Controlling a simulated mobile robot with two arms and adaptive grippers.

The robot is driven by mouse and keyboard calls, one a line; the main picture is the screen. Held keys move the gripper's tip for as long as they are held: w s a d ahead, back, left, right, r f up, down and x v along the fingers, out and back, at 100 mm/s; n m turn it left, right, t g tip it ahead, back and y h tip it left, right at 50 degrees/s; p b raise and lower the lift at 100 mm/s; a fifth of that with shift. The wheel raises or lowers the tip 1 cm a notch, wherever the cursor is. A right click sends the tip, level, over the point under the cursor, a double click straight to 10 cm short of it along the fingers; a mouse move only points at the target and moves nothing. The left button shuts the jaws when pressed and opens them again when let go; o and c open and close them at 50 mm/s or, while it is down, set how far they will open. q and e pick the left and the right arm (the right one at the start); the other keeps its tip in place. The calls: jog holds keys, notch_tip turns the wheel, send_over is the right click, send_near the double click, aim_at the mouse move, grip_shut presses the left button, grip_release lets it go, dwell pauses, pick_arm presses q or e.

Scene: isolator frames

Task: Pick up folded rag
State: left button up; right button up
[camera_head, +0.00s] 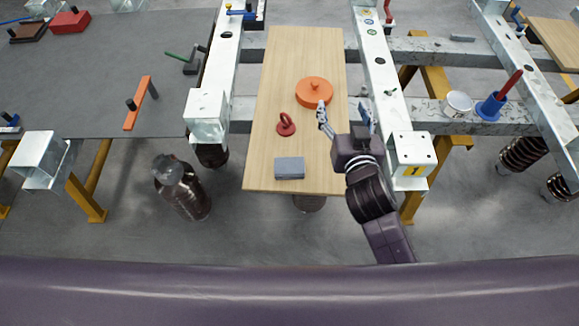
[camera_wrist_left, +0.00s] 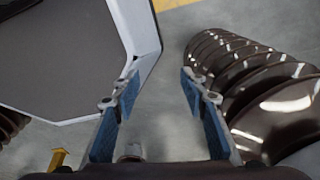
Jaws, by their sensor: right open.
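The folded rag (camera_head: 290,167) appears as a small grey-blue rectangle lying flat near the front edge of the wooden board (camera_head: 262,100) in the head view. My right gripper (camera_head: 343,112) is over the board's right side, beyond and to the right of the rag and apart from it. Its fingers are spread with nothing between them. My left gripper (camera_wrist_left: 159,85) shows in the left wrist view with its blue-padded fingers apart and nothing between them. The rag is not visible in that view.
An orange round lid (camera_head: 314,92) and a red ring-handled piece (camera_head: 286,125) lie on the board. Metal beams (camera_head: 380,70) flank it. A white can (camera_head: 457,104) and a blue cup (camera_head: 491,107) stand right. Brown ribbed insulators (camera_wrist_left: 265,95) are close right of my left gripper.

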jog(key=a+r+n+t+y, duration=0.3)
jog(key=a+r+n+y, duration=0.5)
jog(key=a+r+y, duration=0.8)
jog(key=s+a+n+g+y, duration=0.1)
jog(key=s+a+n+g, duration=0.5)
jog(key=a+g, duration=0.25)
jog(key=s+a+n+g+y, duration=0.2)
jog(key=s+a+n+g, duration=0.3)
jog(key=a+n+g, duration=0.3)
jog(key=m+g+h, duration=0.2)
jog(key=m+h, duration=0.2)
jog(key=h, duration=1.6)
send_over(289, 165)
notch_tip(289, 165, down, 24)
jog(key=shift+w+d, duration=0.1)
notch_tip(289, 165, down, 6)
jog(key=shift+f+p, duration=0.15)
jog(key=shift+p, duration=0.5)
jog(key=shift+f, duration=0.6)
jog(key=c, duration=1.1)
jog(key=shift+r, duration=0.1)
jog(key=shift+c, duration=0.2)
